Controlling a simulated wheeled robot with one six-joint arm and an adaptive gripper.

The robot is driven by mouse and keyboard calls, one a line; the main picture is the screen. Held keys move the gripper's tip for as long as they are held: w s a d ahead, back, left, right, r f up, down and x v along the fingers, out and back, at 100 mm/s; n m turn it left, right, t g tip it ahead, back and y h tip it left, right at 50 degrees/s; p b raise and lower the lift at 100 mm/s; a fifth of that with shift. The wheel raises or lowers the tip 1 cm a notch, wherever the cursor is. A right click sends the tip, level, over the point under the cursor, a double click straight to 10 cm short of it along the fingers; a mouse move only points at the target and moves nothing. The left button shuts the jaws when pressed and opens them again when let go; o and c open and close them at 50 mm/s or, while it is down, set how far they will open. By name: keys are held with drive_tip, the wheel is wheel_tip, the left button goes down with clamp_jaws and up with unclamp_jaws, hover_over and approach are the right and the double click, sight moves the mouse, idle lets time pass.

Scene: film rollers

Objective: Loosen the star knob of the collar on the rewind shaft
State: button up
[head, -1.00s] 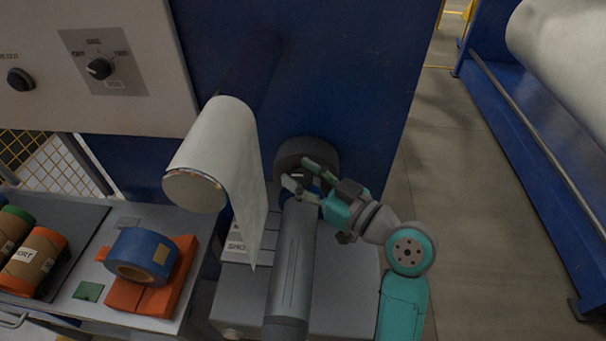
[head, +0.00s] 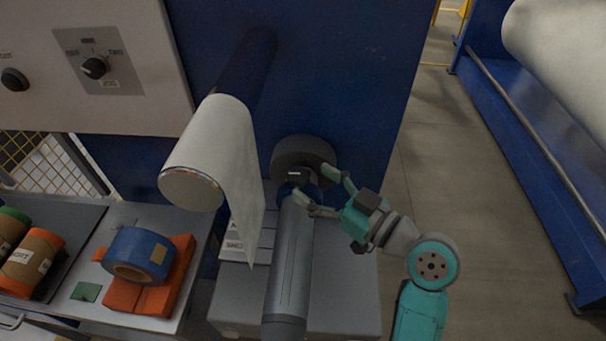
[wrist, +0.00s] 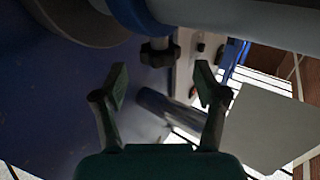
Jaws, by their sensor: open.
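The rewind shaft (head: 288,270) is a grey cylinder running toward the blue machine wall. A blue collar (head: 286,188) sits around its far end, and also shows at the top of the wrist view (wrist: 128,12). In the head view I cannot surely tell the knob apart. My gripper (head: 312,182) is open and empty, its fingers reaching to the collar from the right. In the wrist view the knob lies ahead of the gap between the fingertips (wrist: 162,80), apart from both.
A dark round disc (head: 306,152) is behind the collar. A white film roll (head: 205,165) hangs a loose sheet left of the shaft. A bench at left holds a blue tape roll (head: 138,255) on orange blocks. Floor (head: 450,230) is clear at right.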

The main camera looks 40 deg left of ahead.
drive_tip(key=d, duration=0.8)
drive_tip(key=shift+s, duration=0.25)
drive_tip(key=shift+a, duration=0.1)
drive_tip(key=d+f+m+t+h, duration=0.2)
drive_tip(key=d+f+m+t, duration=0.25)
drive_tip(key=f, duration=0.25)
drive_tip(key=d+f+m+t+h, duration=0.3)
drive_tip(key=d+f+m+t, duration=0.15)
drive_tip(key=f, duration=0.35)
drive_tip(key=s+d+f+m+t+h, duration=0.3)
drive_tip(key=s+d+f+m+h, duration=0.35)
drive_tip(key=d+f, duration=0.35)
drive_tip(key=s+d+m+h, duration=0.2)
drive_tip(key=s+d+h, duration=0.2)
drive_tip(key=s+d, duration=0.7)
drive_tip(key=s+d+r+h, duration=0.1)
drive_tip(key=s+r, duration=0.2)
drive_tip(key=s, duration=0.3)
drive_tip(key=s+d+r+t+h, duration=0.1)
drive_tip(key=s+r, duration=0.1)
drive_tip(key=s, duration=0.4)
drive_tip(key=shift+d+r+t, duration=0.25)
drive_tip(key=shift+r+t, duration=0.05)
drive_tip(key=shift+r, duration=0.1)
